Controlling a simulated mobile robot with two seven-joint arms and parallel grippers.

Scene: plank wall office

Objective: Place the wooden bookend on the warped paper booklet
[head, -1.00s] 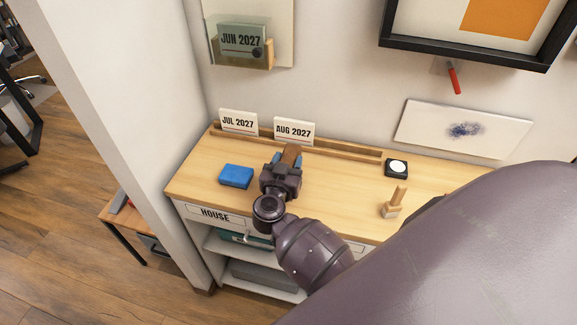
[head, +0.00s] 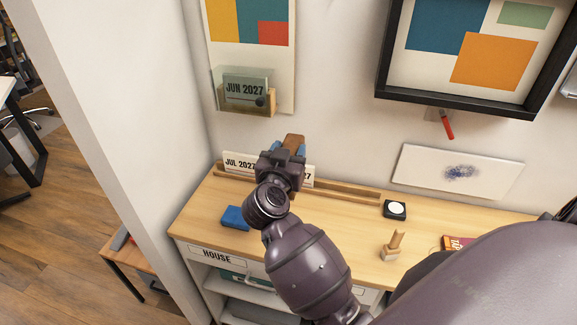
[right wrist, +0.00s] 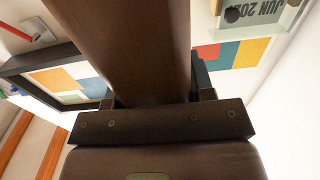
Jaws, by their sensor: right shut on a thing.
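My right gripper (head: 287,158) is shut on a brown wooden piece, which I take to be the wooden bookend (head: 294,140). It holds the piece up in front of the date cards, apparently above the desk. In the right wrist view the wooden bookend (right wrist: 145,45) fills the middle, between the fingers of the right gripper (right wrist: 155,95). A dark red booklet with orange marks (head: 457,243) lies at the right of the desk, partly hidden by my arm; I cannot tell whether it is the warped paper booklet. My left gripper is not in view.
On the desk (head: 335,225) are a blue block (head: 236,217), a wooden stamp (head: 393,246) and a black ink pad (head: 395,209). A wooden rail (head: 345,192) with date cards (head: 238,162) runs along the back. A wall holder (head: 246,92) and a black frame (head: 450,107) hang above.

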